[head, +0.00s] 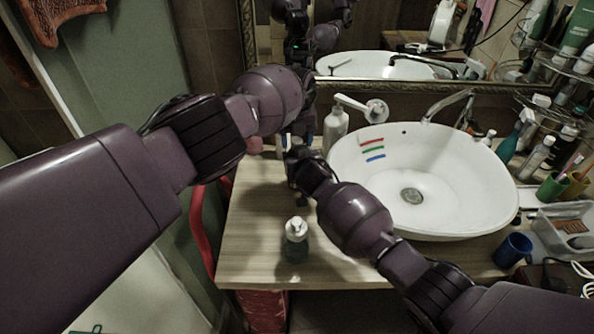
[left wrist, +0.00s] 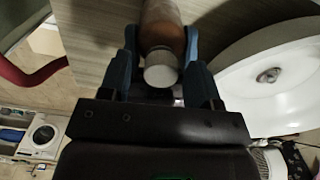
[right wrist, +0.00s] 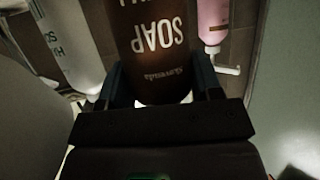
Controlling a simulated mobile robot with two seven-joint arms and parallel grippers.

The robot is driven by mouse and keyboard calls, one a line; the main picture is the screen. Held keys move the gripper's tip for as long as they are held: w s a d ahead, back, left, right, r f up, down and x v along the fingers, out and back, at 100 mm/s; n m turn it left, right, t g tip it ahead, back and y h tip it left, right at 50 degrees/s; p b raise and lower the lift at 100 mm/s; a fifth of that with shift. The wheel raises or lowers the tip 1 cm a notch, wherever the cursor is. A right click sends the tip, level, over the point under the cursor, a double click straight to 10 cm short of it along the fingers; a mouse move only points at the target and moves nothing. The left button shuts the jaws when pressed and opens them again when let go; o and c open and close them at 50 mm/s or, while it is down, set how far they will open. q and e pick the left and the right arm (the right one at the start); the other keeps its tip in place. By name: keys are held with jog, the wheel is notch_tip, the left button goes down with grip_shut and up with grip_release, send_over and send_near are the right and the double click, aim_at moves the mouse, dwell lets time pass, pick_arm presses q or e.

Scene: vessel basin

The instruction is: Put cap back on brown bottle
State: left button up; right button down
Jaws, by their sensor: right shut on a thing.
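A brown bottle (right wrist: 150,40) with upside-down "SOAP" lettering sits between the fingers of my right gripper (right wrist: 160,78), which is shut on it. Its top end is hidden behind the gripper in the right wrist view. In the left wrist view, an orange-brown bottle (left wrist: 164,20) with a round white cap (left wrist: 161,72) lies between the blue fingers of my left gripper (left wrist: 160,35). A thin gap shows beside it, so the left gripper looks open around it. In the head view both hands are close together at the back left of the counter, largely hidden by my arms.
A pump bottle (head: 296,240) stands on the front of the wooden counter (head: 250,225). The white basin (head: 455,190) is on the right, with a white dispenser (head: 335,128) behind. A pink bottle (right wrist: 213,20) and a white bottle (right wrist: 68,45) flank the brown one. A blue cup (head: 512,250) stands far right.

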pick_arm(q)
jog(key=shift+r, duration=2.3)
jog(key=shift+c, duration=0.3)
jog(key=shift+r+n, duration=1.7)
jog(key=shift+f, duration=0.15)
jog(key=shift+f, duration=3.8)
